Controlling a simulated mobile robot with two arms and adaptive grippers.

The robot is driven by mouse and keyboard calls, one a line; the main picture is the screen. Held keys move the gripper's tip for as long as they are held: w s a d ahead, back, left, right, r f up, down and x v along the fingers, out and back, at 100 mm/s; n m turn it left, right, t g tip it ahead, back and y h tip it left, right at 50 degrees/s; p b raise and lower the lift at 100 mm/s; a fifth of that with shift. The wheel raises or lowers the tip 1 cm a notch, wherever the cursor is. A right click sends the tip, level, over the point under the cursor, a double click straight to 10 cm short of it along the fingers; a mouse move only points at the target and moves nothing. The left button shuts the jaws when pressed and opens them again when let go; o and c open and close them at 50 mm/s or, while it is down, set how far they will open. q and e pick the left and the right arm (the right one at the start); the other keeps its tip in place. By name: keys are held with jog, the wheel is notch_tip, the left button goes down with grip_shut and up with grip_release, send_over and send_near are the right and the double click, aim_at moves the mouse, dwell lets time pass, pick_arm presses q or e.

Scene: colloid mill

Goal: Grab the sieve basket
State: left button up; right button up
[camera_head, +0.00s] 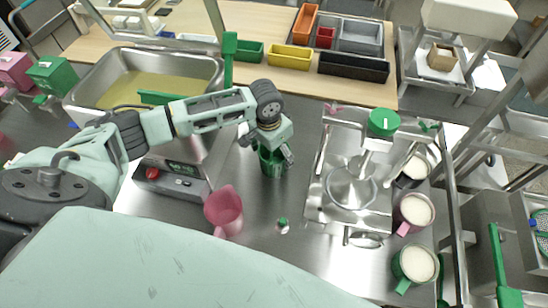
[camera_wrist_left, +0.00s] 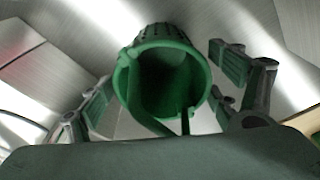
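The sieve basket, a green slotted cup, stands on the steel table in the head view (camera_head: 271,166), partly hidden under my left gripper. In the left wrist view, the basket (camera_wrist_left: 160,42) shows its round open mouth toward the camera, with a thin green handle running down from the rim. My left gripper (camera_head: 272,148) is above and around the basket. In the left wrist view its fingers (camera_wrist_left: 163,88) are spread on either side of the basket, with a visible gap on both sides. My right gripper is in neither view.
A pink jug (camera_head: 224,211) stands in front of the basket, and a scale (camera_head: 172,177) is to its left. A steel mill with a green knob (camera_head: 384,122) is to the right, with several filled jugs beyond. A steel basin (camera_head: 180,62) is behind left.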

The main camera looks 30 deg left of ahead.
pick_arm(q)
jog(key=c, duration=1)
